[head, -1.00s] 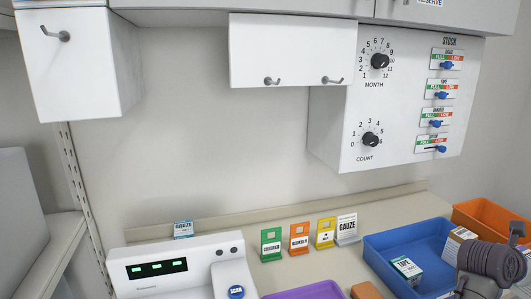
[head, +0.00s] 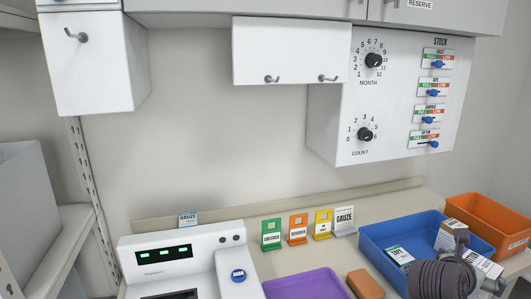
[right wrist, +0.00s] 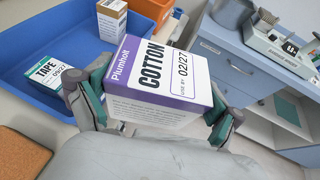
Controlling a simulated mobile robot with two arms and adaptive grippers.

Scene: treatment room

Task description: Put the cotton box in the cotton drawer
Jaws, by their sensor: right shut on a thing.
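The cotton box (right wrist: 155,75) is white with a purple band and reads COTTON 02/27. My right gripper (right wrist: 155,108) is shut on it, with a finger on either side, in the right wrist view. In the head view my right arm is at the lower right and hides its fingertips. A light-blue drawer unit (right wrist: 258,62) with a small label stands at the upper right of the right wrist view. Which drawer is for cotton cannot be told. My left gripper is not in view.
A blue tray (head: 375,240) holds a tape box (head: 399,256) and an upright brown-and-white box (head: 448,236). An orange bin (head: 470,205) stands behind it. A purple tray (head: 305,285), a brown block (head: 364,284) and a white device (head: 180,250) are to the left.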

